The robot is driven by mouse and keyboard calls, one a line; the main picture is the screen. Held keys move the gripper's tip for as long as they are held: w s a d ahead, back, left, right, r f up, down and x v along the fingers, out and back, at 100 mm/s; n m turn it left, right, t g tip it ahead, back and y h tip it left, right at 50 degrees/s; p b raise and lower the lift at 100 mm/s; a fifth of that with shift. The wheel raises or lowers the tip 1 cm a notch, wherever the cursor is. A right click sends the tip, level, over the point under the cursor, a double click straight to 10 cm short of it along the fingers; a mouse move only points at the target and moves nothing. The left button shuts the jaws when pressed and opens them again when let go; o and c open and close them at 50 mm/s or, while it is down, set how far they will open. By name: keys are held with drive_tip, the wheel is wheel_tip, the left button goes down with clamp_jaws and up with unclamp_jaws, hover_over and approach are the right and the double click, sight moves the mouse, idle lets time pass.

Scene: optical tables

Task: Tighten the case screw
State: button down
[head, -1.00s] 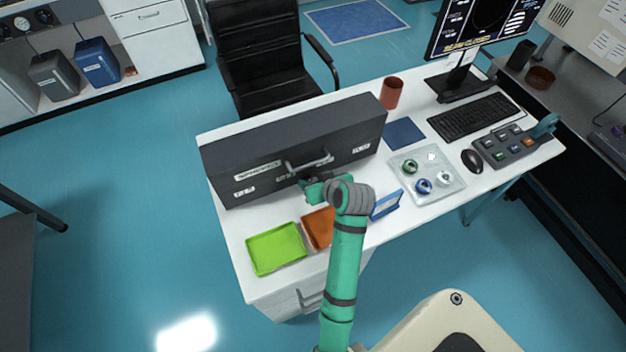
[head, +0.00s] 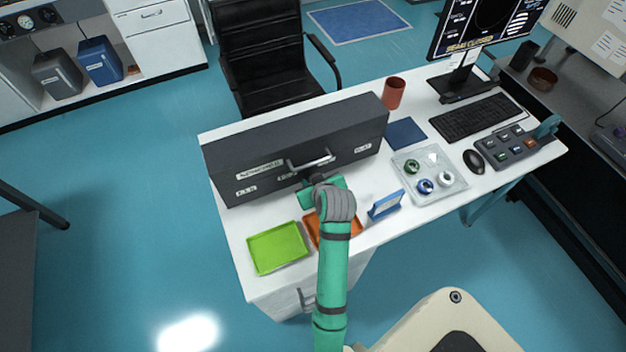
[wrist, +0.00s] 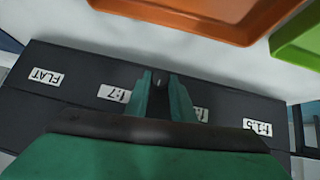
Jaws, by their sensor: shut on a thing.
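The case (head: 235,165) is a long dark grey box with a handle and white labels, lying on the white desk. My gripper (head: 308,186) is at the middle of its front face, below the handle. In the wrist view the case's labelled face (wrist: 75,108) appears upside down, and my green fingers (wrist: 164,88) meet the face between two labels. The fingers are shut on a small grey piece at their tips, which looks like the case screw (wrist: 160,77). Most of it is hidden by the fingers, so I cannot tell how far in it sits.
An orange tray (head: 350,232) lies under my wrist, with a green tray (head: 277,248) to its left. A blue-framed stand (head: 386,204) and a clear tray of round parts (head: 402,161) are to the right. A red cup (head: 393,92) stands behind.

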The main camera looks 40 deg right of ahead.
drive_tip(key=shift+w+a+h, duration=0.15)
drive_tip(key=shift+h, duration=0.15)
drive_tip(key=shift+d, duration=0.25)
drive_tip(key=c, duration=1.5)
unclamp_jaws()
drive_tip(key=shift+a, duration=0.2)
drive_tip(key=v, duration=1.1)
drive_tip(key=shift+f, duration=0.1)
